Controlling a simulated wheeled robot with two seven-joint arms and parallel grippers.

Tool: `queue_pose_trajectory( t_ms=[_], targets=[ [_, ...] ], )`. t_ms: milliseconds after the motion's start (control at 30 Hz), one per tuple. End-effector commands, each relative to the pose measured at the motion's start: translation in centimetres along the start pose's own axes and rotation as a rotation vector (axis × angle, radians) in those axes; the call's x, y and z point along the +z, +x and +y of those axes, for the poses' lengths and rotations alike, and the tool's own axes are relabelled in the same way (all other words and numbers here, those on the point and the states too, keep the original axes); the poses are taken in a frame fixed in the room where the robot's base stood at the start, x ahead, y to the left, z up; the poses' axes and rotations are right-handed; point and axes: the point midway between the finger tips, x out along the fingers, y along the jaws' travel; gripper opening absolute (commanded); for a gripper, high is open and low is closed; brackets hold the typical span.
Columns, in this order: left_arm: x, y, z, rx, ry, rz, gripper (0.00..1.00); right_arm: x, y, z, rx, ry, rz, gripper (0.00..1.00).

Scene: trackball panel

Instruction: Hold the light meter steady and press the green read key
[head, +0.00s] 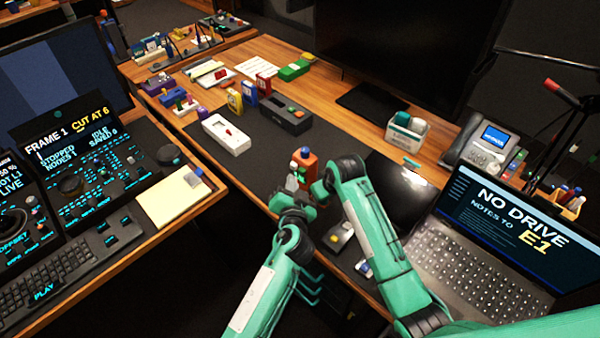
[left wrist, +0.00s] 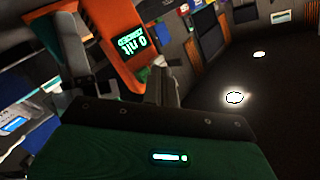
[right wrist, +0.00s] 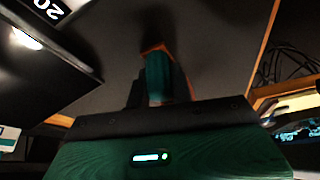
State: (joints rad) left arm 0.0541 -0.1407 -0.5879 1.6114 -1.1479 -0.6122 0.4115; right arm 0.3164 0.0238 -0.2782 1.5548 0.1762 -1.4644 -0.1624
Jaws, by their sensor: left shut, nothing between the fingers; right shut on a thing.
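The light meter (head: 307,162) is an orange device standing up over the dark desk mat in the head view. In the left wrist view the orange meter (left wrist: 103,25) is tilted, and its dark screen shows green text reading 0 nit. My left gripper (head: 293,181) is shut and empty, close beside the meter's left side. My right gripper (head: 315,186) is shut on the meter from the right. The right wrist view shows a teal-green part (right wrist: 158,76) with an orange edge between its fingers.
A white box with a red control (head: 226,134) and a dark grey box (head: 286,114) lie on the mat. A laptop (head: 480,260) stands at right. A white container (head: 406,131) and phone (head: 485,146) stand behind. A control console fills the left.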

Motion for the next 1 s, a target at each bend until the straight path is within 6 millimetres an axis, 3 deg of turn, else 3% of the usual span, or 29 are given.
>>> queue_pose_trajectory(
  t_ms=[1000],
  targets=[
    [-0.41, 0.69, 0.47, 0.0, 0.0, 0.0, 0.0, 0.16, 0.15, 0.01, 0.0, 0.0, -0.004, 0.0]
  ],
)
